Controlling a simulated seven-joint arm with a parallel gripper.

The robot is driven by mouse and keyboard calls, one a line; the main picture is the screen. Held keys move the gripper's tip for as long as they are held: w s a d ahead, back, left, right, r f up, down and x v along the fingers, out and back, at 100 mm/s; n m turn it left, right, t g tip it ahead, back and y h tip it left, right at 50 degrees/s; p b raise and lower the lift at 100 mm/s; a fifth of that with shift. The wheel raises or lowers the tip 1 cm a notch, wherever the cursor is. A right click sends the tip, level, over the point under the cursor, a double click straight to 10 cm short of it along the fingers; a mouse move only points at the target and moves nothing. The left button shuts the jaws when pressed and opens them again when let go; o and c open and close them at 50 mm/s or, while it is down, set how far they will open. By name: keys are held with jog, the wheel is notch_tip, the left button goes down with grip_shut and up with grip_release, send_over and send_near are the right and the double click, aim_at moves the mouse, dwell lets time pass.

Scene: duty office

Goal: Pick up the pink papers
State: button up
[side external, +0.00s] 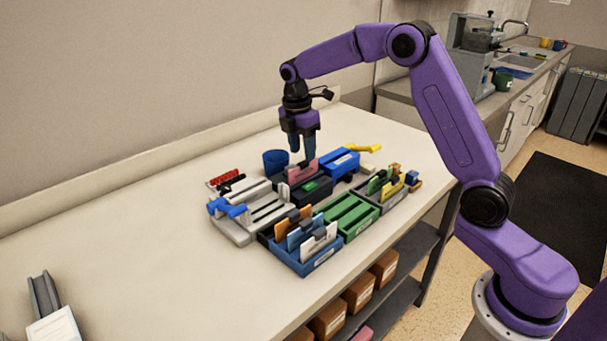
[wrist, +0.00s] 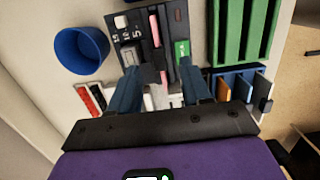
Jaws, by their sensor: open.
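The pink papers (side external: 302,173) stand upright in a dark organizer (side external: 318,192) in the middle of the group on the table. In the wrist view the pink papers (wrist: 155,32) show as a narrow strip in the dark organizer (wrist: 142,22). A smaller pink patch shows lower down, between the fingers. My gripper (side external: 302,160) points down at the papers, its fingertips close to their top edge. In the wrist view my gripper (wrist: 160,76) is open, with a blue finger on each side and nothing held. I cannot tell whether the fingers touch the papers.
A blue cup (side external: 275,161) stands behind the organizer. A blue box (side external: 342,162) and green tray (side external: 348,214) are to the right. A blue card tray (side external: 318,262) is in front, and a white device with blue handles (side external: 238,222) is left. The table's left side is mostly clear.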

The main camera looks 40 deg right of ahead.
aim_at(303, 162)
jog(key=shift+d+f, duration=0.15)
jog(key=shift+f, duration=1.35)
jog(key=shift+d+f, duration=0.15)
jog(key=shift+f, duration=1.3)
grip_shut()
